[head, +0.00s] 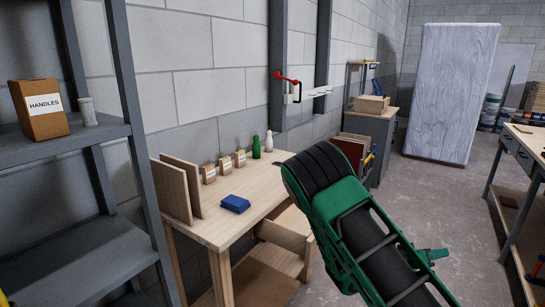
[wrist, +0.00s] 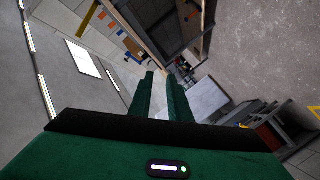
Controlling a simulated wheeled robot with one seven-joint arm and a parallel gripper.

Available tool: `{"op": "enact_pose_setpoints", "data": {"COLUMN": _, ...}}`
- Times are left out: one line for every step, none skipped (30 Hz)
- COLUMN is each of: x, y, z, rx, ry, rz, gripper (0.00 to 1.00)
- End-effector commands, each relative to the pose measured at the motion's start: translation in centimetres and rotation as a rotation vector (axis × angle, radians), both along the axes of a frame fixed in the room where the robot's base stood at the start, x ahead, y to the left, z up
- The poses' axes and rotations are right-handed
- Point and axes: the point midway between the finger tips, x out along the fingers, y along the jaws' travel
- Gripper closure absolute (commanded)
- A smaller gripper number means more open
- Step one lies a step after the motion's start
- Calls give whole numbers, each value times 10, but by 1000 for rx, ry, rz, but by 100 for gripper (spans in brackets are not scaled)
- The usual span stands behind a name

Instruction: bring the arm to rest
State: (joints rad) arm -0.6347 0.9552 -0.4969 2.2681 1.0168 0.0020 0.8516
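My green and black arm (head: 372,235) reaches up from the bottom right of the head view, bent at a rounded black joint in front of the wooden table. A green part of the arm's far end shows at its right, but the fingers cannot be made out there. In the wrist view my gripper (wrist: 161,76) shows two dark green fingers side by side with a narrow gap between them. Nothing is seen held in the gap. The wrist view is tilted, with the fingers pointing into the room.
A grey shelf (head: 75,160) with a HANDLES box (head: 40,108) stands at left. A workbench (head: 520,160) stands at right. Open floor (head: 440,205) lies between.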

Motion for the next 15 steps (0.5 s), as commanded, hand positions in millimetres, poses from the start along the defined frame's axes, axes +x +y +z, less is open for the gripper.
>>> {"op": "enact_pose_setpoints", "data": {"x": -13, "y": -11, "z": 4, "rx": 48, "ry": 6, "rz": -54, "gripper": 83}}
{"op": "enact_pose_setpoints", "data": {"x": -22, "y": -16, "z": 4, "rx": 74, "ry": 14, "rz": -84, "gripper": 83}}
{"op": "enact_pose_setpoints", "data": {"x": -32, "y": -22, "z": 5, "rx": 112, "ry": 26, "rz": -119, "gripper": 83}}
{"op": "enact_pose_setpoints", "data": {"x": -40, "y": -25, "z": 5, "rx": 140, "ry": 34, "rz": -147, "gripper": 83}}
{"op": "enact_pose_setpoints", "data": {"x": -48, "y": -29, "z": 5, "rx": 168, "ry": 44, "rz": -173, "gripper": 83}}
{"op": "enact_pose_setpoints", "data": {"x": -59, "y": -33, "z": 6, "rx": 207, "ry": 56, "rz": -206, "gripper": 83}}
{"op": "enact_pose_setpoints", "data": {"x": -67, "y": -35, "z": 7, "rx": 236, "ry": 65, "rz": -229, "gripper": 83}}
{"op": "enact_pose_setpoints", "data": {"x": -75, "y": -38, "z": 7, "rx": 267, "ry": 75, "rz": -252, "gripper": 83}}
{"op": "enact_pose_setpoints", "data": {"x": -84, "y": -39, "z": 8, "rx": 307, "ry": 87, "rz": -278, "gripper": 83}}
{"op": "enact_pose_setpoints", "data": {"x": -92, "y": -41, "z": 8, "rx": 338, "ry": 96, "rz": -298, "gripper": 83}}
{"op": "enact_pose_setpoints", "data": {"x": -100, "y": -41, "z": 9, "rx": 368, "ry": 105, "rz": -316, "gripper": 83}}
{"op": "enact_pose_setpoints", "data": {"x": -110, "y": -42, "z": 10, "rx": 409, "ry": 117, "rz": -338, "gripper": 83}}
{"op": "enact_pose_setpoints", "data": {"x": -117, "y": -42, "z": 11, "rx": 440, "ry": 127, "rz": -354, "gripper": 83}}
{"op": "enact_pose_setpoints", "data": {"x": -124, "y": -41, "z": 12, "rx": 473, "ry": 136, "rz": -368, "gripper": 83}}
{"op": "enact_pose_setpoints", "data": {"x": -133, "y": -40, "z": 13, "rx": 514, "ry": 148, "rz": -384, "gripper": 83}}
